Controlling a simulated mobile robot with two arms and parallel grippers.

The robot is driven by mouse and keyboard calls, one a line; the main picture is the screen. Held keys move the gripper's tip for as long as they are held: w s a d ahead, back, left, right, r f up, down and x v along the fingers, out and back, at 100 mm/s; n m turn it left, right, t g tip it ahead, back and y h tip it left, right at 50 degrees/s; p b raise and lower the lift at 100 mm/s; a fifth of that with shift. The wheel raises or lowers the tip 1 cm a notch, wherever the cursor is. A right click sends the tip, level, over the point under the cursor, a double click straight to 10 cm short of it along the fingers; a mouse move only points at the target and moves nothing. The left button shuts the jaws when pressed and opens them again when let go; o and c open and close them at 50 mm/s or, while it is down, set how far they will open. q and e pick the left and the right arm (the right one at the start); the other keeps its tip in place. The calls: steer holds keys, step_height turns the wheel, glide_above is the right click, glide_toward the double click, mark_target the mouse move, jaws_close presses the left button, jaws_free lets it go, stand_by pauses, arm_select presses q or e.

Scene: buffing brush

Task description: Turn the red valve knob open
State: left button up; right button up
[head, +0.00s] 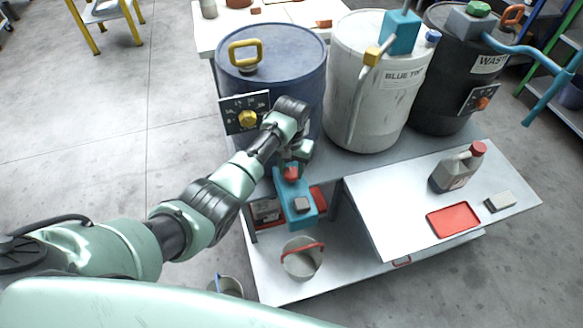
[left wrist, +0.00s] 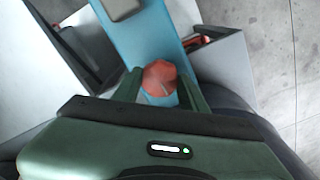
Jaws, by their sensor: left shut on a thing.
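The red valve knob (head: 291,174) sits on a blue fixture (head: 299,204) below the dark blue drum. In the left wrist view the faceted red knob (left wrist: 160,78) lies between the two green fingers of my left gripper (left wrist: 160,88), at the end of the blue fixture (left wrist: 145,35). My left gripper (head: 290,165) is shut on the knob from above; its fingertips are partly hidden by the wrist in the head view. My right gripper is in neither view.
A dark blue drum (head: 285,60), a white drum (head: 370,85) and a black drum (head: 440,75) stand behind. A bucket (head: 301,264) stands on the lower shelf. A side table at right holds a jug (head: 457,170) and a red tray (head: 453,220).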

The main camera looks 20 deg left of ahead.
arm_select(q)
steer(key=n+p, duration=0.2)
steer(key=shift+r+n+p, duration=0.25)
steer(key=shift+n+p, duration=0.05)
steer(key=shift+n, duration=0.1)
steer(key=n+p, duration=0.2)
steer(key=n, duration=0.2)
steer(key=shift+f+n, duration=0.1)
steer(key=shift+n, duration=0.2)
steer(key=n+p, duration=0.1)
steer(key=n, duration=0.3)
steer(key=shift+w, duration=0.1)
steer(key=n+p, duration=0.1)
steer(key=n, duration=0.4)
steer(key=shift+f+n, duration=0.1)
steer(key=shift+n, duration=0.3)
steer(key=o, duration=1.4)
steer(key=shift+c, duration=0.2)
